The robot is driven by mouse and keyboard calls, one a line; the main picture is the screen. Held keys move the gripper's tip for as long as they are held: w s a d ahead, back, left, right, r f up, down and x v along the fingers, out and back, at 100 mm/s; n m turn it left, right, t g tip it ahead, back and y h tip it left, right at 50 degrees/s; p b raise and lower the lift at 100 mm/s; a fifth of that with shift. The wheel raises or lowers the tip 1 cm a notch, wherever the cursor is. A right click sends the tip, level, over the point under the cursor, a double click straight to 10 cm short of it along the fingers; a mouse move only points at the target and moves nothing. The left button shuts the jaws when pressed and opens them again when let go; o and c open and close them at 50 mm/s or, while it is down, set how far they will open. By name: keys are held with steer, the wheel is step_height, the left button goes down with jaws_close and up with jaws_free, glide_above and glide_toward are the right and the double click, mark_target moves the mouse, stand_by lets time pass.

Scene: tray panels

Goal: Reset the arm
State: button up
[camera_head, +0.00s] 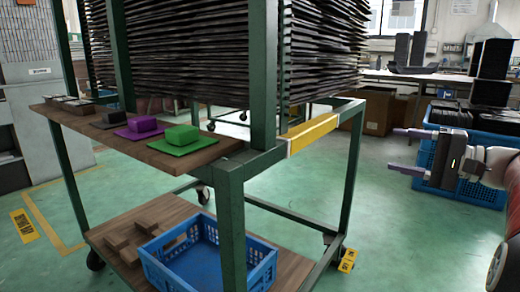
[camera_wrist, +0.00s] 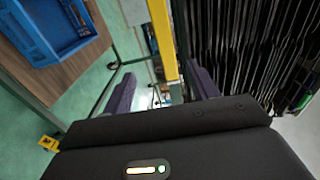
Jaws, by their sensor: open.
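My gripper (camera_head: 401,150) is at the right of the head view, its two purple fingers spread wide and pointing left. Nothing is between the fingers. It is in free air, to the right of the green-framed cart (camera_head: 232,225) and apart from it. In the wrist view my gripper (camera_wrist: 160,88) also shows open, with the cart's yellow bar (camera_wrist: 162,38) and some floor seen beyond the fingers.
The cart carries stacked dark trays (camera_head: 325,50). Its wooden shelf (camera_head: 215,148) bears a green block (camera_head: 181,138) and a purple block (camera_head: 146,126) on plates. A blue crate (camera_head: 205,262) stands on the lower shelf. More blue crates (camera_head: 480,190) stand behind my gripper.

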steer(key=s+a+f+n+g+h+p, duration=0.1)
steer(key=s+a+f+g+h+p, duration=0.2)
steer(key=a, duration=0.5)
steer(key=s+a+f+g+h+p, duration=0.2)
steer(key=s+a+h, duration=0.1)
steer(key=s+a, duration=0.3)
steer(key=s+a+f+n+h+p, duration=0.1)
steer(key=s+f+n+h+p, duration=0.4)
steer(key=s, duration=0.9)
step_height(320, 180, down, 2)
steer(key=n+h, duration=0.1)
steer(key=h, duration=0.2)
steer(key=shift+f+p, duration=0.25)
steer(key=shift+p, duration=0.15)
